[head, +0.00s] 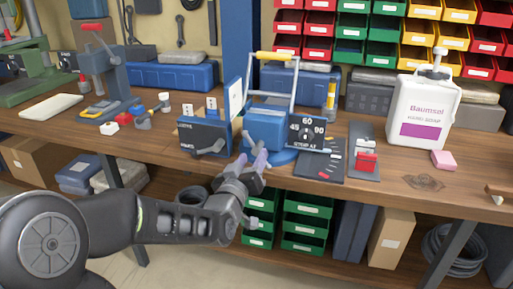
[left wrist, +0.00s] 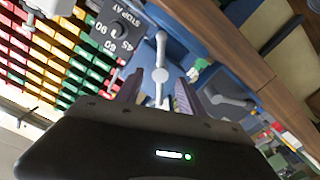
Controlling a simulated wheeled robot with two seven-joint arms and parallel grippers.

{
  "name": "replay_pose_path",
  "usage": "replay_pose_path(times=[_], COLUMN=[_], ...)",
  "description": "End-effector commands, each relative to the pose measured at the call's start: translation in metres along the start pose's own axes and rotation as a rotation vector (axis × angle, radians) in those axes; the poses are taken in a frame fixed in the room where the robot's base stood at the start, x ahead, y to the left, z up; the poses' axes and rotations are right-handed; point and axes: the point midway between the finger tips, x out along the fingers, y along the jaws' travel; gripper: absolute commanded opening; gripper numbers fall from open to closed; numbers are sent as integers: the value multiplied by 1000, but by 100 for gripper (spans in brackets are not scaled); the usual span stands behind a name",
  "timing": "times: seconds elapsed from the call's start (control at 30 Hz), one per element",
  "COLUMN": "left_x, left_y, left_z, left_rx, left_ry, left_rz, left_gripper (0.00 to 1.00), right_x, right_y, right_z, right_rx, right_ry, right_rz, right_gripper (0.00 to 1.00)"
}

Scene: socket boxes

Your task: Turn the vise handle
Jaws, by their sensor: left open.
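The blue vise (head: 265,128) stands on a round blue base near the front edge of the wooden bench. In the left wrist view its light grey handle bar (left wrist: 161,45) shows, with a ball end and a round hub (left wrist: 160,75). My left gripper (head: 257,163) is open, just in front of the vise. In the left wrist view its two purple fingers (left wrist: 158,92) stand on either side of the lower part of the bar. I cannot tell whether they touch it. The gripper hides part of the handle in the head view. My right gripper is not in view.
A dial block (head: 306,133) marked 45, 60 and 90 stands right of the vise. A blue box with a grey lever (head: 205,136) stands close on its left. A soap bottle (head: 423,112) stands farther right. Green bins (head: 303,222) sit below the bench.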

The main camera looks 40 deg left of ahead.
Motion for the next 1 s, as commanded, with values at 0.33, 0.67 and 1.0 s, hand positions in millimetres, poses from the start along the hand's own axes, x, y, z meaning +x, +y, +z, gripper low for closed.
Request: replay_pose_path(times=[0.33, 0.67, 1.0], left_x=[42, 44, 43], left_y=[0, 0, 0], left_z=[1, 0, 0], left_rx=[0, 0, 0], left_ry=[1, 1, 1], left_rz=[0, 0, 0], left_gripper=[46, 42, 14], right_x=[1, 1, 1], right_y=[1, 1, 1], right_z=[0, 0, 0], right_rx=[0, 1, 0], right_ry=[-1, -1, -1], right_rz=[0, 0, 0], right_gripper=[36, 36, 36])
